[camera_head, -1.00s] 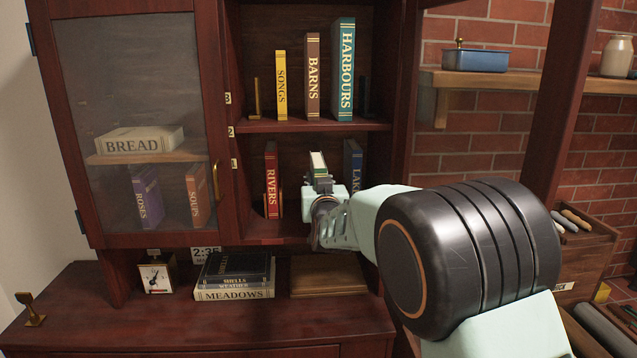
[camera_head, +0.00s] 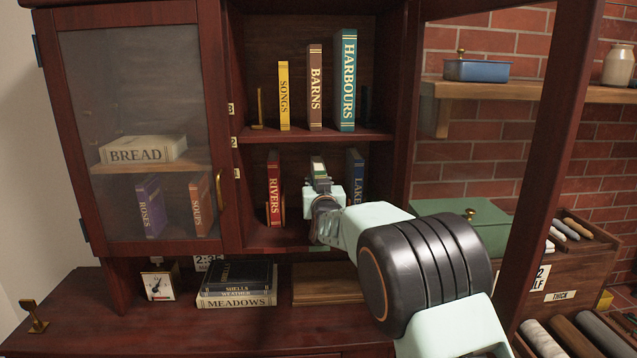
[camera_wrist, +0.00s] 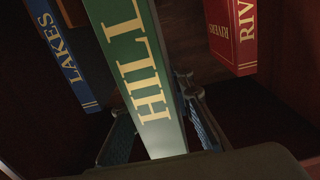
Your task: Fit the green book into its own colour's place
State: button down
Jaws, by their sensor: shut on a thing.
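The green book (camera_head: 318,168), lettered HILL with the rest cut off, is in my gripper (camera_head: 324,188) at the lower shelf opening. In the wrist view the green book (camera_wrist: 137,70) stands between the two fingers of my gripper (camera_wrist: 165,128), which is shut on it. The red RIVERS book (camera_head: 274,188) and the blue LAKES book (camera_head: 355,178) stand on either side, with gaps between them and the green book. My gripper and wrist hide the book's lower part in the head view, so I cannot tell whether it touches the shelf.
The shelf above holds yellow SONGS (camera_head: 284,95), brown BARNS (camera_head: 315,87) and teal HARBOURS (camera_head: 345,80). A glass door (camera_head: 140,90) stands left. A green box (camera_head: 470,222) lies right, behind my arm.

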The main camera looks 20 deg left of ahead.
jog(key=p+x, duration=0.4)
jog(key=x, duration=0.3)
jog(key=shift+w+a+f, duration=0.15)
jog(key=shift+w, duration=0.1)
dwell(0.5)
dwell(0.3)
jog(key=c, duration=1.8)
grip_release()
jog(key=shift+o, duration=0.9)
jog(key=shift+f, duration=0.15)
jog(key=v, duration=1.2)
